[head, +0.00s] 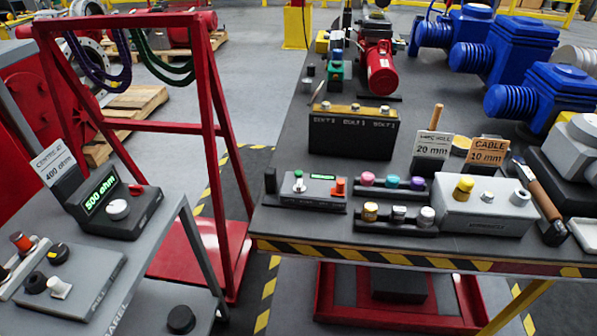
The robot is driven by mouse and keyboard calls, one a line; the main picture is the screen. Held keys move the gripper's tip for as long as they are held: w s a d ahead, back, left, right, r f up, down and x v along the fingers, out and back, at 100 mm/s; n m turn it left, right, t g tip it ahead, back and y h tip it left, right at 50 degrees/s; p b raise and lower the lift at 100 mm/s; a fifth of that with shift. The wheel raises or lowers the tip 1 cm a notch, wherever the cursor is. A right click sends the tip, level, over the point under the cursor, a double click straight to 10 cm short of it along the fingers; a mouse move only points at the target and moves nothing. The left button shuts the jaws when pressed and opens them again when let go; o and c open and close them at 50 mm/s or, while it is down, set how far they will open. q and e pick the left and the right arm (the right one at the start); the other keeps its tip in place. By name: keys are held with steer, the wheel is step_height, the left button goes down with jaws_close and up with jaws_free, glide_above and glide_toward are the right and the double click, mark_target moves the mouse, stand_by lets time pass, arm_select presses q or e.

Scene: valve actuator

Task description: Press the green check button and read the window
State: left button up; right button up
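A small grey box (309,194) sits near the front left of the dark table. On its top is a green-topped button (299,182), a thin lit green window (322,177) and an orange-red part at its right end (340,187). Any text in this window is too small to read. On the grey bench at left, a black device (118,213) has a lit green display reading "500 ohm" (99,194) and a white knob (118,209). A sign behind it reads "400 ohm" (54,163). Neither of my grippers is in view.
Right of the small box are racks of coloured caps (391,182) and a grey box with a yellow plug (463,187). Signs read "20 mm" (433,147) and "10 mm" (487,152). A black bolt box (352,132) stands behind. A red frame (141,128) stands left of the table.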

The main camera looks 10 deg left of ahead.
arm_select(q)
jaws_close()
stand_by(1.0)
